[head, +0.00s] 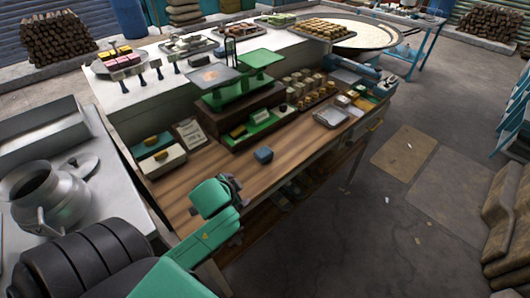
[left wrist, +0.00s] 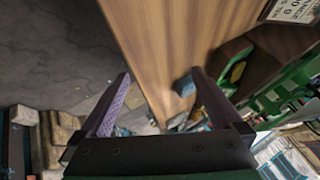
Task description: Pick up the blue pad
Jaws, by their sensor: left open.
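The blue pad (head: 263,154) is a small dark blue block lying on the wooden counter (head: 190,192), in front of the green scale. It also shows in the left wrist view (left wrist: 185,84), beside the tip of one finger. My left gripper (head: 232,188) is over the front edge of the counter, to the left of the pad in the head view and apart from it. In the left wrist view its two fingers (left wrist: 160,88) are spread wide with nothing between them. My right gripper is in neither view.
A green scale (head: 237,92) on a dark wooden stand is behind the pad. A metal tray (head: 331,118) is to its right. Boxes (head: 158,160) and a sign (head: 190,133) stand at left. A metal milk can (head: 48,196) stands at far left. The counter around the pad is bare.

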